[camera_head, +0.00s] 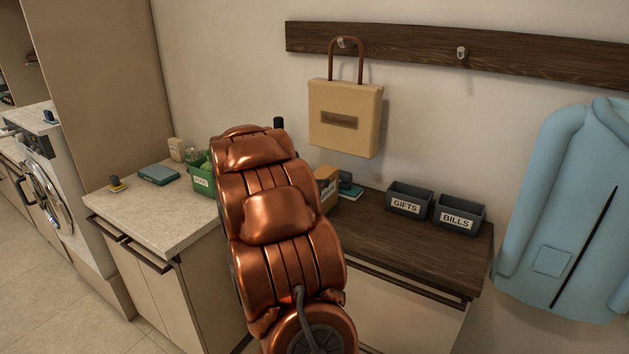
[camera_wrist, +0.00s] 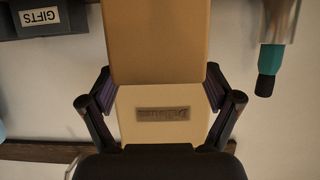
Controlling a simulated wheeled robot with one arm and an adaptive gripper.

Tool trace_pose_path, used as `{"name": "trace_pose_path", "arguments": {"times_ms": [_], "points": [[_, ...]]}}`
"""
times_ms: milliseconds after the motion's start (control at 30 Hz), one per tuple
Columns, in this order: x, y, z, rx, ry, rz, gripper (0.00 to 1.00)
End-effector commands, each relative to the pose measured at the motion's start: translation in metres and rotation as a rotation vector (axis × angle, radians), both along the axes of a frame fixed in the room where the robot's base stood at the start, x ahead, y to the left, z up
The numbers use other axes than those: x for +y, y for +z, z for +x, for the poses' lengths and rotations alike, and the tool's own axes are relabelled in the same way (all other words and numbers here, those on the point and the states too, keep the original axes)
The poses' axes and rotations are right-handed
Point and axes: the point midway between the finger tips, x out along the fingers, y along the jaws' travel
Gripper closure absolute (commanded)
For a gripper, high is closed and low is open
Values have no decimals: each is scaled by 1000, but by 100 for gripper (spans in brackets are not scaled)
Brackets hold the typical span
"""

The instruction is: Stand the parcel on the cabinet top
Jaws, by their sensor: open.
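A small tan box, probably the parcel (camera_head: 327,184), shows beside my copper arm in the head view, low above the dark cabinet top (camera_head: 430,255). My arm hides its left part. In the wrist view a plain tan block, likely the same parcel (camera_wrist: 160,40), fills the upper middle. My gripper (camera_wrist: 160,90) is open, with a finger on either side of the block's lower end. I cannot tell whether the fingers touch it. The head view hides my gripper behind the arm.
A tan bag (camera_head: 345,115) hangs behind. A blue coat (camera_head: 570,200) hangs right. The cabinet's front right top is clear.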

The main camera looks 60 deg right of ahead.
Motion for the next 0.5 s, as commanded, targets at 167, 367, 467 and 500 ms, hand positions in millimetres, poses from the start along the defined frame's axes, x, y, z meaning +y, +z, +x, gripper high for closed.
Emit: {"name": "trace_pose_path", "arguments": {"times_ms": [167, 367, 467, 500], "points": [[27, 11, 0, -3, 2, -1, 11], [55, 23, -1, -4, 3, -1, 11], [66, 29, -1, -4, 2, -3, 11], [70, 30, -2, -4, 2, -2, 11]]}}
